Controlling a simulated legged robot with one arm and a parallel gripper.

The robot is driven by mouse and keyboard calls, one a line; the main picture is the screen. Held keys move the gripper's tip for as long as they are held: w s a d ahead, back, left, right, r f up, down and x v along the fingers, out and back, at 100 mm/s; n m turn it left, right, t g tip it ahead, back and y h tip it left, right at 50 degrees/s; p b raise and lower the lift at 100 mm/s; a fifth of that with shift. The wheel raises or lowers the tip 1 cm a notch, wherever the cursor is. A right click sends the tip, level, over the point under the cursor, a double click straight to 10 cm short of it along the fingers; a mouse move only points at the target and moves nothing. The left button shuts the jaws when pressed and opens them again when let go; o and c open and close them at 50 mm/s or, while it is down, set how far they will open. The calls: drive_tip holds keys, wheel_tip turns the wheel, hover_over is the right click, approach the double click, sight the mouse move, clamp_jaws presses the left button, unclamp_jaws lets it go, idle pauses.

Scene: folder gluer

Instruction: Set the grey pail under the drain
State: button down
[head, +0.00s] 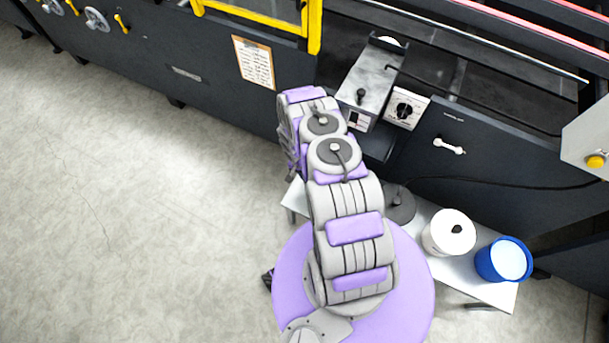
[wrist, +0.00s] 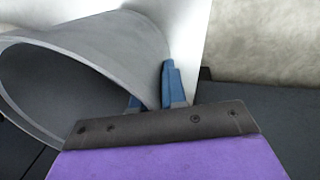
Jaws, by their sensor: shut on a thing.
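The grey pail (wrist: 110,50) fills the left of the wrist view, lying on its side in that picture with its open mouth facing left. My gripper (wrist: 156,92) has blue fingers shut on the pail's wall near its lower right. In the head view my arm hides the gripper and the pail. I cannot pick out the drain in either view. A metal box unit (head: 368,80) with a dial box (head: 405,110) stands on the machine just beyond the arm.
A white bench (head: 480,285) right of my arm holds a white tub (head: 449,233), a blue bucket (head: 503,260) and a dark grey round thing (head: 399,204). The dark machine (head: 490,160) runs along the back. Concrete floor (head: 130,220) at left is clear.

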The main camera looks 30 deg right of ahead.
drive_tip(key=f, duration=0.1)
drive_tip(key=w+f+b, duration=0.1)
drive_tip(key=d+f+b, duration=0.1)
drive_tip(key=shift+w+f, duration=0.3)
drive_tip(key=shift+f, duration=0.1)
drive_tip(key=shift+r, duration=0.1)
drive_tip(key=c, duration=1.2)
unclamp_jaws()
drive_tip(key=r+p, duration=0.1)
drive_tip(key=r, duration=0.3)
drive_tip(key=w+r+p, duration=0.1)
drive_tip(key=r, duration=0.3)
drive_tip(key=a+r+p, duration=0.1)
drive_tip(key=r, duration=0.3)
drive_tip(key=shift+w, duration=0.2)
drive_tip(key=shift+s+f, duration=0.15)
